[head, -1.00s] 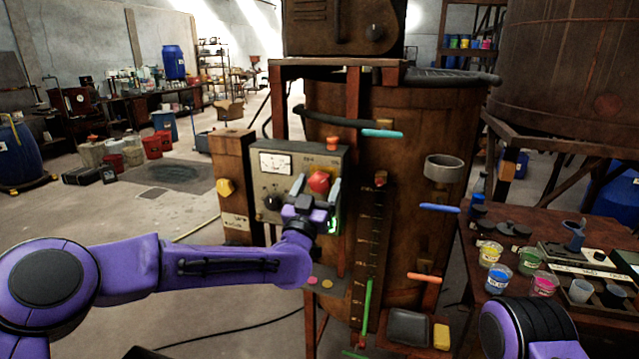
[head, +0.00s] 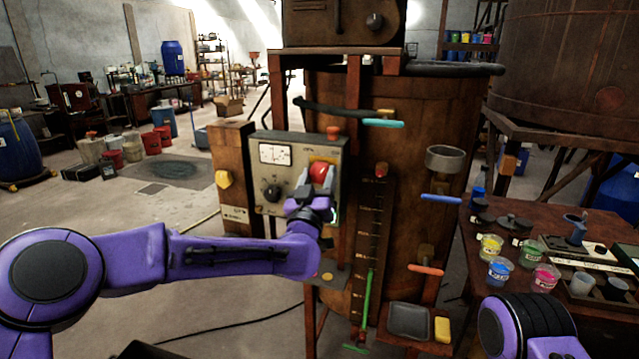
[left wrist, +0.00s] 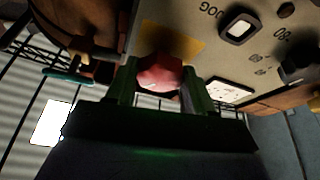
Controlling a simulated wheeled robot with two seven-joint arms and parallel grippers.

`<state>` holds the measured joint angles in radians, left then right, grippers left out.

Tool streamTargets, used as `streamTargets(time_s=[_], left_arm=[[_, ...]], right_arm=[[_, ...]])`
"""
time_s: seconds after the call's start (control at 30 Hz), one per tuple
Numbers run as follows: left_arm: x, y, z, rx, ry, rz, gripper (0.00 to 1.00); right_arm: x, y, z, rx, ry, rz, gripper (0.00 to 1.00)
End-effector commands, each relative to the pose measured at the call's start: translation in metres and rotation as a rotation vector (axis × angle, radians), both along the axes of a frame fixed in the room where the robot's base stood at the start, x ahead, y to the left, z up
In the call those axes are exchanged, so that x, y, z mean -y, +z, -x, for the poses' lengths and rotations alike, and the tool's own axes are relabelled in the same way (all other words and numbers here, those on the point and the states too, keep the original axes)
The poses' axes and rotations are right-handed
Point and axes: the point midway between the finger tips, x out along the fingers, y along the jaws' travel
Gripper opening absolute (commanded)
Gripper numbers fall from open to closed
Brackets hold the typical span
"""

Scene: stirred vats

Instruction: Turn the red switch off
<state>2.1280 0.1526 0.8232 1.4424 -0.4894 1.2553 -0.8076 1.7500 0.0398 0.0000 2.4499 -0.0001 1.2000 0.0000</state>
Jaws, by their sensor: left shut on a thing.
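The red switch (head: 319,172) is a rounded red knob on a yellow plate on the front of the grey control panel (head: 262,186). My left gripper (head: 318,184) is at the panel with its fingers on either side of the knob. In the left wrist view the red knob (left wrist: 160,73) sits between the two fingers, which are shut on it. The yellow plate (left wrist: 185,42) shows behind it. The knob's lower part is hidden by the gripper in the head view. Of my right arm only a purple part shows at the bottom right; its gripper is out of view.
A rusty vat (head: 420,120) with coloured handles stands right behind. A table with paint cups (head: 490,247) is at the right.

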Motion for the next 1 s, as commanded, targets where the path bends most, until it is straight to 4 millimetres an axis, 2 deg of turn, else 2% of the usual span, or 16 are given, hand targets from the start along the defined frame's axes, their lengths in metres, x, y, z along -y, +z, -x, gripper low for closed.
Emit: streamTargets(time_s=[0.1,0.4,1.0], left_arm=[[0.0017,-0.0021,0.0008,-0.031,-0.002,0.099,0.22],[0.0028,-0.0002,0.0011,-0.121,0.000,0.371,0.22],[0.0048,0.0036,0.0017,-0.299,0.001,0.913,0.22]], right_arm=[[0.0000,-0.0085,0.0000,0.000,0.000,0.000,0.43],[0.0000,-0.0141,0.0000,0.000,0.000,0.000,0.43],[0.0000,-0.0067,0.0001,0.000,0.000,0.000,0.43]])
